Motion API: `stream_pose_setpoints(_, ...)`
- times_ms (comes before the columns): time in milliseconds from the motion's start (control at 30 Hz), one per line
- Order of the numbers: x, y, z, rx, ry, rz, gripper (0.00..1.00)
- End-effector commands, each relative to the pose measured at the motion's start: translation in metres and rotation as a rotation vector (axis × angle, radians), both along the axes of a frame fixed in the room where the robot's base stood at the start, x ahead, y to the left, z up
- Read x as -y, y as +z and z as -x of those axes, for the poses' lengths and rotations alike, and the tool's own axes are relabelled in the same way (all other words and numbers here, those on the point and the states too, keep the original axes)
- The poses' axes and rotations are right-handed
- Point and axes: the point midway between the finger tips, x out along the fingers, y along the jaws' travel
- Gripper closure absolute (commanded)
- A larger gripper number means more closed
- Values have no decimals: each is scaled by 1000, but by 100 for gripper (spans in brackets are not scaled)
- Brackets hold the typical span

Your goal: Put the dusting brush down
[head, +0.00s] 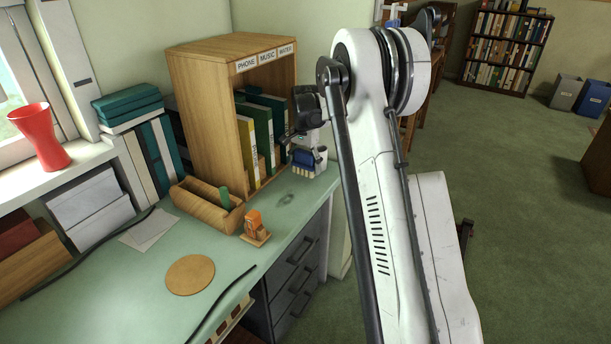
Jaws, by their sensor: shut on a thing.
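The dusting brush (303,164) shows as a small blue body with pale bristles pointing down. It is at the far right end of the green desktop (120,290), in front of the wooden cabinet's right side. My gripper (304,146) is above it and shut on it. The fingers are small and partly hidden, so their exact hold does not show. The bristles are close to the desktop; I cannot tell whether they touch it.
A wooden cabinet (210,110) with upright binders (262,125) stands behind the brush. A wooden trough (205,207), an orange object on a wooden base (256,230) and a round cork mat (190,275) lie nearer. Bare desktop lies between the orange object and the brush.

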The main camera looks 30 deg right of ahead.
Motion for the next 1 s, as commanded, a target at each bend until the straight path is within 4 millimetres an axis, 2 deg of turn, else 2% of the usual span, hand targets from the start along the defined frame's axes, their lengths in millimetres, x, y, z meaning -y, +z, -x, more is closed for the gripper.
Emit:
stream_pose_setpoints(300, 0, -35, 0, 0, 0, 0, 52)
stream_pose_setpoints(667, 0, -39, 0, 0, 0, 0, 52)
stream_pose_setpoints(700, 0, -40, 0, 0, 0, 0, 29)
stream_pose_setpoints(800, 0, -39, 0, 0, 0, 0, 16)
stream_pose_setpoints(833, 0, -39, 0, 0, 0, 0, 12)
stream_pose_setpoints(1000, 0, -39, 0, 0, 0, 0, 11)
